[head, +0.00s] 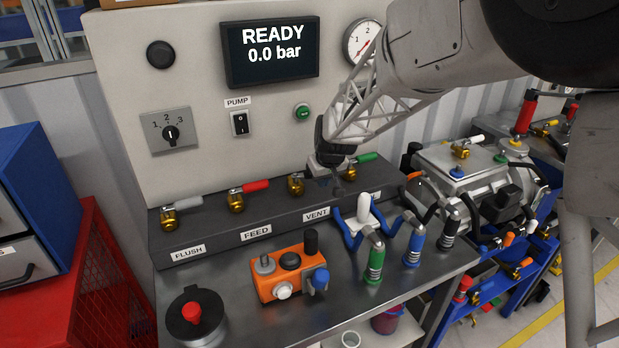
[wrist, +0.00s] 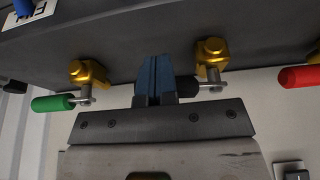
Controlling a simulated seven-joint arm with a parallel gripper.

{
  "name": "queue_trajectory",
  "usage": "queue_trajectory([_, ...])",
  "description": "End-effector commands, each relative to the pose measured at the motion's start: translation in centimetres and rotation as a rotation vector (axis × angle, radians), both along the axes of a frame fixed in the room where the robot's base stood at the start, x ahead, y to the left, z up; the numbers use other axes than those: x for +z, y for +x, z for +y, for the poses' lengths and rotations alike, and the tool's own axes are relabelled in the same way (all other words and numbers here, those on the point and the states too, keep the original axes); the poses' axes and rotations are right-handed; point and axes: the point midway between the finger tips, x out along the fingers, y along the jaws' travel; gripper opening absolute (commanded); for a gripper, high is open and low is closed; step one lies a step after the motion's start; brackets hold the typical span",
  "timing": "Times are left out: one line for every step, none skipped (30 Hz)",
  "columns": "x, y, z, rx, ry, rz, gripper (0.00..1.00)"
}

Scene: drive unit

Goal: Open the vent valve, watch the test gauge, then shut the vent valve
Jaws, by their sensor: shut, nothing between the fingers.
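The vent valve (head: 296,185) is a brass body above the VENT label (head: 316,214). In the wrist view the vent valve (wrist: 211,52) has a black lever (wrist: 210,84) pointing left, sideways like the neighbouring levers. My gripper (head: 337,186) is shut and empty. Its blue fingertips (wrist: 155,80) lie beside the lever's end and overlap it in the wrist view; I cannot tell whether they touch. The round gauge (head: 361,43) has a white face and red needle and is partly hidden by my arm. The display (head: 270,50) reads READY, 0.0 bar.
A red-handled feed valve (head: 237,200) and a grey-handled flush valve (head: 170,218) stand to the left. A green-handled valve (wrist: 88,73) is close on the other side of my gripper. An orange block (head: 288,274) and coloured hose ends (head: 374,260) occupy the bench.

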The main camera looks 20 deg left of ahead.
Motion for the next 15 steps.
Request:
queue_trajectory([0.00,0.00,0.00,0.000,0.000,0.000,0.00])
queue_trajectory([0.00,-0.01,-0.01,0.000,0.000,0.000,0.00])
queue_trajectory([-0.01,0.00,0.00,0.000,0.000,0.000,0.00])
queue_trajectory([-0.01,0.00,0.00,0.000,0.000,0.000,0.00])
queue_trajectory([-0.01,0.00,0.00,0.000,0.000,0.000,0.00])
queue_trajectory([-0.03,0.01,-0.01,0.000,0.000,0.000,0.00])
queue_trajectory([-0.02,0.03,0.00,0.000,0.000,0.000,0.00])
queue_trajectory([-0.03,0.07,0.01,0.000,0.000,0.000,0.00])
queue_trajectory([-0.04,0.14,0.03,0.000,0.000,0.000,0.00])
queue_trajectory([-0.05,0.21,0.04,0.000,-0.001,0.001,0.00])
queue_trajectory([-0.07,0.31,0.06,0.000,-0.001,0.001,0.00])
queue_trajectory([-0.08,0.44,0.08,0.000,-0.001,0.001,0.00])
queue_trajectory([-0.09,0.57,0.10,-0.001,0.000,0.001,0.00])
queue_trajectory([-0.11,0.69,0.13,-0.001,0.000,0.001,0.00])
queue_trajectory([-0.12,0.88,0.17,-0.001,0.000,0.001,0.00])
